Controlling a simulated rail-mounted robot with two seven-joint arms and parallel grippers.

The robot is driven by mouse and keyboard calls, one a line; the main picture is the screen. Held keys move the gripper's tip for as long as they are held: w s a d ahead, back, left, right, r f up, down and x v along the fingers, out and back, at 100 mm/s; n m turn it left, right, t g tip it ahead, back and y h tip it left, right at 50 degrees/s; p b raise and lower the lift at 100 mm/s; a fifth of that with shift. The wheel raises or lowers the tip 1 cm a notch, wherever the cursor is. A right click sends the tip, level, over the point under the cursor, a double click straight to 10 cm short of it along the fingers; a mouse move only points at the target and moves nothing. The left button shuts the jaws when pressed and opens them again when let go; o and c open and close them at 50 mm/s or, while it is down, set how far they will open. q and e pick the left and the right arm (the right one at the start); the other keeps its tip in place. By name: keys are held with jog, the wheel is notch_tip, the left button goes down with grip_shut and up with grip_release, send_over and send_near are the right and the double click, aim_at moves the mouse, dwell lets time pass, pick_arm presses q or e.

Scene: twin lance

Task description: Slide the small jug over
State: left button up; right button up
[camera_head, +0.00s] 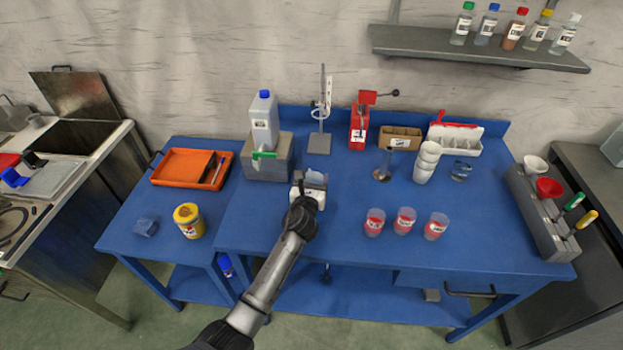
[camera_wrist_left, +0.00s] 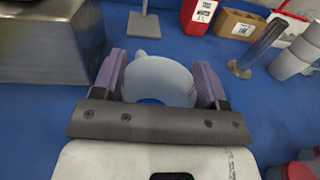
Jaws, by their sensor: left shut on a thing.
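The small jug (camera_wrist_left: 158,80) is pale blue-grey with a rounded body and a small spout at its far left. In the left wrist view it sits between the two purple-grey fingers of my left gripper (camera_wrist_left: 160,88), which is shut on it. In the head view the jug (camera_head: 315,177) shows just beyond my left gripper (camera_head: 312,183), over the blue table; most of it is hidden by the gripper. I cannot tell whether its base touches the table. My right gripper is not in view.
A grey block (camera_head: 268,165) with a tap and blue-capped container (camera_head: 264,120) stands left of the jug. A stand (camera_head: 319,143) is behind it. Three red cups (camera_head: 405,221) are to the right, stacked white cups (camera_head: 427,160) farther right. Clear blue tabletop (camera_head: 345,185) lies between.

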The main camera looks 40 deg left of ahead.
pick_arm(q)
jog(key=o, duration=1)
jog(key=shift+s+d, duration=0.25)
jog(key=shift+s, duration=0.3)
jog(key=p+v, duration=0.2)
jog(key=v, duration=0.9)
jog(key=shift+s+d+p, duration=0.1)
jog(key=shift+s+p, duration=0.05)
jog(key=shift+p, duration=0.15)
jog(key=shift+s+d, duration=0.25)
jog(key=shift+s, duration=0.35)
